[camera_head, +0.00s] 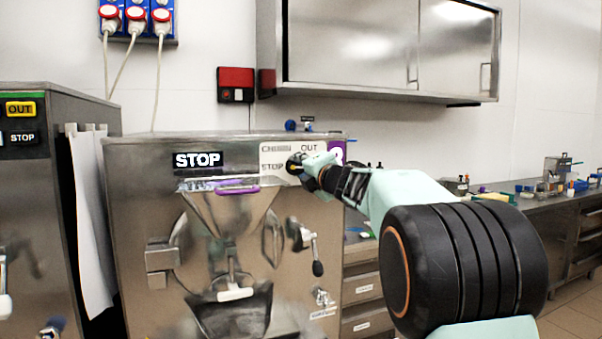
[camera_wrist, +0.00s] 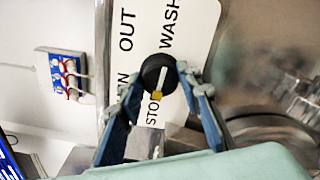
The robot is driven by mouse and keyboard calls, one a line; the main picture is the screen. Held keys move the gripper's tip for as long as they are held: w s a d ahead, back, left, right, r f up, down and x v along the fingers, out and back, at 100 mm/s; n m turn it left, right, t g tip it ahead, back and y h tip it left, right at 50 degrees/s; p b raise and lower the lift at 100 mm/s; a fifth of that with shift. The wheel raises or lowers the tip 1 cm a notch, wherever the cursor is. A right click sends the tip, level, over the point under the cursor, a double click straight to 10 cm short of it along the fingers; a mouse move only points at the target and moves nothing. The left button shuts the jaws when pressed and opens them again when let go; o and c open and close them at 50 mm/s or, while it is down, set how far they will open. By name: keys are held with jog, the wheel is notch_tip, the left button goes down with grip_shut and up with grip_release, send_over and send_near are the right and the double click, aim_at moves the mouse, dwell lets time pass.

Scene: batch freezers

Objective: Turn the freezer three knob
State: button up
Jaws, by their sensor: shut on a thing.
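The freezer three knob (camera_wrist: 152,72) is round and black with a white bar and a yellow tip. It sits on a white label plate (camera_wrist: 196,22) with OUT, WASH and STOP lettering. In the wrist view the yellow tip lies beside the word STOP. My gripper (camera_wrist: 160,82) is shut on the knob, one finger at each side. In the head view my gripper (camera_head: 307,166) reaches the panel from the right and hides most of the knob. The steel freezer (camera_head: 140,210) carries a display (camera_head: 198,160) reading STOP and a purple number sign (camera_head: 338,152), partly covered by my arm.
Another freezer (camera_head: 40,200) stands at the left with a STOP display. A steel wall cabinet (camera_head: 345,45) hangs above. A bench (camera_head: 575,210) with small items runs along the right. A handle with a dark knob (camera_head: 317,268) juts out below my gripper.

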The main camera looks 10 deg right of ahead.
jog(key=shift+n, duration=0.6)
jog(key=o, duration=1.2)
jog(key=shift+c, duration=0.2)
jog(key=v, duration=1.2)
